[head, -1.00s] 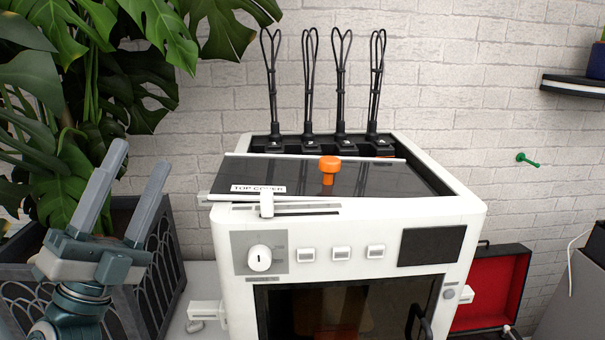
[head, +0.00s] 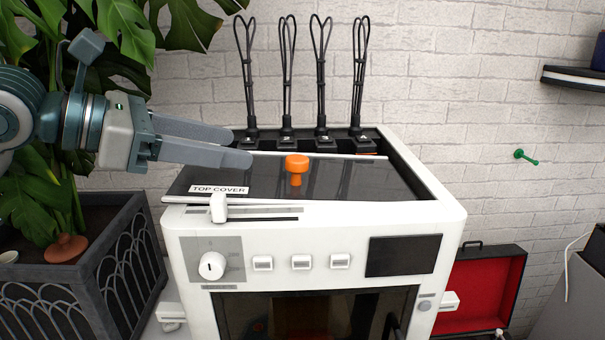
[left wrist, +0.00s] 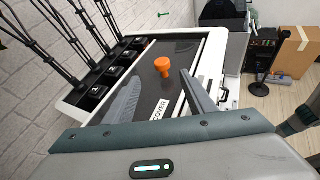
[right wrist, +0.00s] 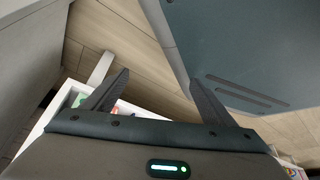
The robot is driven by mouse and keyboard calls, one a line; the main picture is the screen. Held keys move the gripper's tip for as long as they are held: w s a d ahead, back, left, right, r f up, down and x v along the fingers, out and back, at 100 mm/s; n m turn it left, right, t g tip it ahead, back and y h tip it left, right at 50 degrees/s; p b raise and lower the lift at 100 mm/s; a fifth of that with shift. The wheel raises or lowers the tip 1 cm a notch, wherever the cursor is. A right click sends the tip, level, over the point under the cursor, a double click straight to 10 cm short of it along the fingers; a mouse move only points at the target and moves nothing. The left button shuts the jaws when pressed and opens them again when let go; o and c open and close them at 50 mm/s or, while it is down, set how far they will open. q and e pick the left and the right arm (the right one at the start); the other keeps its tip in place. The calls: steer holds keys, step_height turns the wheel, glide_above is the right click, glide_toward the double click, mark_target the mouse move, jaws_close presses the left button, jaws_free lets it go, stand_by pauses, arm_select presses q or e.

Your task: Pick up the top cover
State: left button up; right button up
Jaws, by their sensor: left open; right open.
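The top cover (head: 345,180) is a dark panel with a "TOP COVER" label, lying on top of a white machine (head: 300,217). An orange knob (head: 296,169) stands up from the cover. In the left wrist view the cover (left wrist: 187,78) and the orange knob (left wrist: 164,66) lie beyond the fingers. My left gripper (head: 243,147) is open and empty. Its fingers point right, toward the knob, over the cover's left part and apart from the knob. My right gripper (right wrist: 155,88) shows only in its own wrist view, open, away from the cover.
Several black cable loops (head: 286,80) rise from slots along the machine's back. A potted plant (head: 90,240) stands at the left. An open red-lined case (head: 485,290) lies at the right. A green peg (head: 525,158) sticks out of the brick wall.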

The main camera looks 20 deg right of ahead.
mark_target(289, 157)
arm_select(q)
steer(key=shift+w+a, duration=0.1)
stand_by(0.3)
steer(key=p+x, duration=0.3)
steer(key=x, duration=0.4)
steer(key=shift+r, duration=0.1)
steer(key=p+x, duration=0.1)
steer(key=x, duration=0.2)
steer(key=shift+r+p, duration=0.1)
steer(key=shift+p, duration=0.25)
steer(key=shift+p+x, duration=0.35)
steer(key=shift+x, duration=0.7)
steer(key=shift+w, duration=0.1)
arm_select(e)
steer(key=s+d+r+g+h, duration=0.1)
steer(key=s+d+g, duration=0.2)
steer(key=s, duration=0.9)
steer(key=shift+s+d, duration=0.3)
steer(key=shift+d, duration=0.7)
steer(key=shift+r, duration=0.15)
